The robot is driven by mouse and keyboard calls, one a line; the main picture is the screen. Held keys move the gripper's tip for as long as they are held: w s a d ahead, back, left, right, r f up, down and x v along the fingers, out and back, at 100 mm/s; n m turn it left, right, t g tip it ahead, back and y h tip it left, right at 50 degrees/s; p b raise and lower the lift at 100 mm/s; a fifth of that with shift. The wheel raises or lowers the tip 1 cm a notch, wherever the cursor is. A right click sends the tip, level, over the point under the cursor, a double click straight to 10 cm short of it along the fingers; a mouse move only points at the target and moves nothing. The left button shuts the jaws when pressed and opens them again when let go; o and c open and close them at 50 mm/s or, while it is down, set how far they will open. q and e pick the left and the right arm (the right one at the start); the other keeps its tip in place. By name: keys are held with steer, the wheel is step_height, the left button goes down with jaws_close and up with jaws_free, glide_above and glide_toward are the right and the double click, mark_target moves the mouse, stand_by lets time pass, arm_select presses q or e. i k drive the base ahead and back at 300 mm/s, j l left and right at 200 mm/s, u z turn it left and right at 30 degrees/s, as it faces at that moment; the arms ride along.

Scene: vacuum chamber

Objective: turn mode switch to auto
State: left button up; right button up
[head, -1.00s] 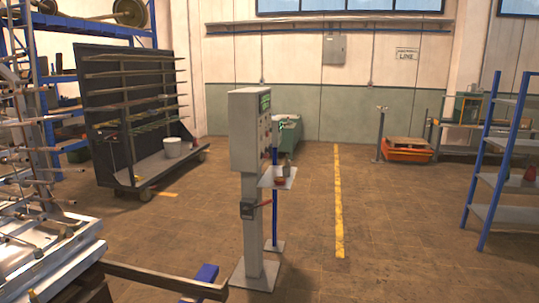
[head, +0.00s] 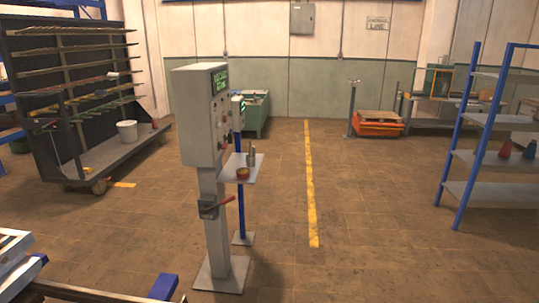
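A grey control box (head: 199,117) stands upright on a post with a square floor plate, left of the middle in the head view. Its right-hand face (head: 221,111) carries a lit green display (head: 220,81) and several small knobs or buttons, seen at a steep angle. I cannot tell which of them is the mode switch or how it is set. Neither of my grippers shows in the head view.
A dark rack (head: 77,110) stands left, a blue shelf unit (head: 487,190) right. The floor by the yellow line (head: 311,190) is clear.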

mark_target(230, 139)
steer(key=i, duration=1.7)
